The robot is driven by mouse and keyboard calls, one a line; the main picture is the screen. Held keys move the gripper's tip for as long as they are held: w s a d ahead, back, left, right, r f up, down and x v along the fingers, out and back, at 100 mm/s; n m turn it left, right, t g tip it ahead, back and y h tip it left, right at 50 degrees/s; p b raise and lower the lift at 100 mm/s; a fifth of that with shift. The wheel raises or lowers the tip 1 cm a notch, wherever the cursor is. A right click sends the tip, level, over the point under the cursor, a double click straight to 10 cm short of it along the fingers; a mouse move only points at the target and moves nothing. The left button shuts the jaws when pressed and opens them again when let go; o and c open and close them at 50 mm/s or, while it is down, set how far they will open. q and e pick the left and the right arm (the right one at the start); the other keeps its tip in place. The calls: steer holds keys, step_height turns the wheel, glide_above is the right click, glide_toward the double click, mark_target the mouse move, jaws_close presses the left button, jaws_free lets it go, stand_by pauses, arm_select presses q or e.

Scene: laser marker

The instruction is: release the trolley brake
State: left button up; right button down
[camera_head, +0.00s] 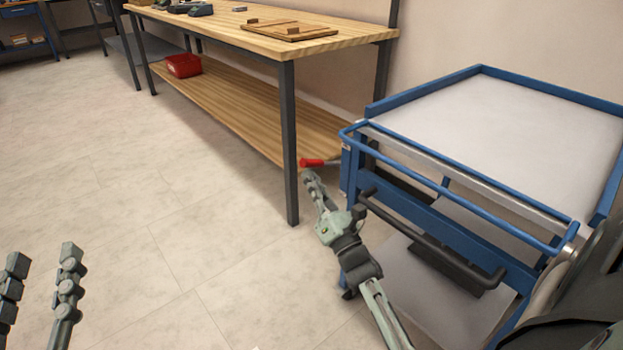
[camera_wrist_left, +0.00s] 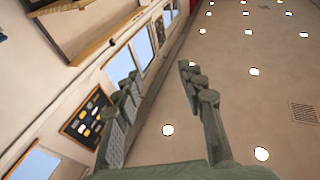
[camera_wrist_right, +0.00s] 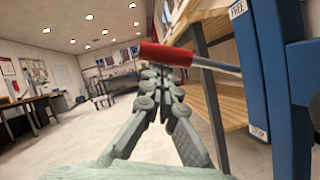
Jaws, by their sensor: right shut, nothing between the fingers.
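The blue trolley (camera_head: 430,215) stands at the right in the head view. Its brake lever has a red grip (camera_head: 318,162) on a grey rod, and sticks out to the left from the trolley's corner post. In the right wrist view the red grip (camera_wrist_right: 166,54) lies across the picture just above my fingertips; I cannot tell whether they touch it. My right gripper (camera_head: 309,176) is shut and empty, just below the grip in the head view. My left gripper (camera_head: 44,255) is open and empty, far left of the trolley.
A "FREE" label (camera_wrist_right: 237,9) is high on the trolley's blue post; a lower label (camera_wrist_right: 259,132) is unreadable. A wooden workbench (camera_head: 230,32) stands behind, its dark leg (camera_head: 289,150) close to the lever. A red bin (camera_head: 183,66) sits on its shelf. The floor at left is clear.

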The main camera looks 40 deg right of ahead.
arm_select(q)
steer(key=shift+w+a+f+g+y, duration=0.2)
steer(key=shift+f+g, duration=0.1)
steer(key=shift+f, duration=0.35)
steer(key=shift+w+a+f+g+y, duration=0.2)
steer(key=shift+f+g, duration=0.1)
steer(key=shift+f, duration=0.3)
arm_select(e)
steer(key=shift+r+m, duration=0.2)
steer(key=shift+m, duration=0.1)
